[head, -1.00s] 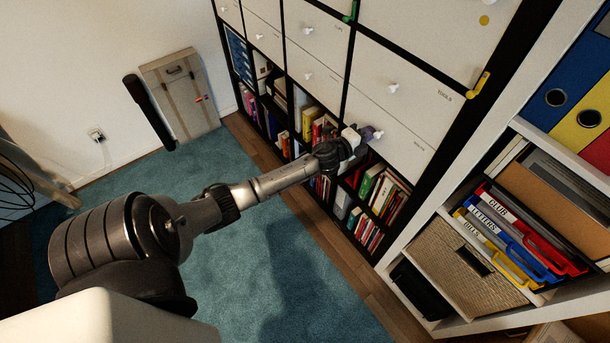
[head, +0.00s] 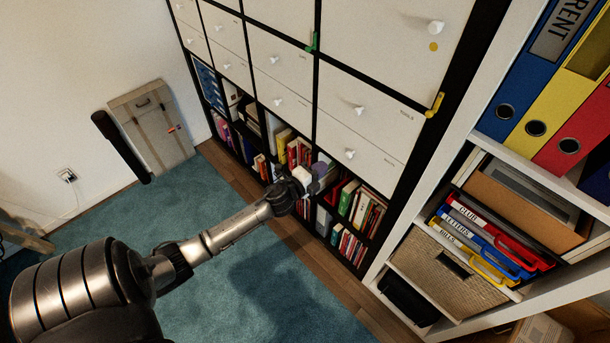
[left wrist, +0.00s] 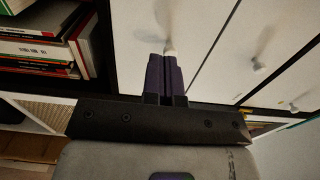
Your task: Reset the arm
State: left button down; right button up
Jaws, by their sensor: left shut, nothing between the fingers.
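My left gripper (head: 321,169) is in front of the black-framed shelf (head: 311,118), just below the lower white drawer (head: 365,148) and its white knob (head: 350,153). Its purple fingers are together with nothing between them. In the left wrist view the shut fingers (left wrist: 164,75) point at the white drawer fronts (left wrist: 205,30), with a pale knob (left wrist: 170,50) just beyond the tips. I cannot tell whether they touch it. My left arm reaches out from the bottom left of the head view. My right gripper is not in view.
Books (head: 361,209) fill the lower shelf cells. A white shelf unit at the right holds binders (head: 535,127), labelled files (head: 488,240) and a woven basket (head: 437,275). A beige case (head: 152,127) leans on the wall. Blue carpet (head: 270,300) is open below my arm.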

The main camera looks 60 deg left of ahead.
pick_arm(q)
jog(key=s, duration=0.3)
jog(key=s+d, duration=0.1)
jog(key=s, duration=0.1)
jog(key=shift+p, duration=0.35)
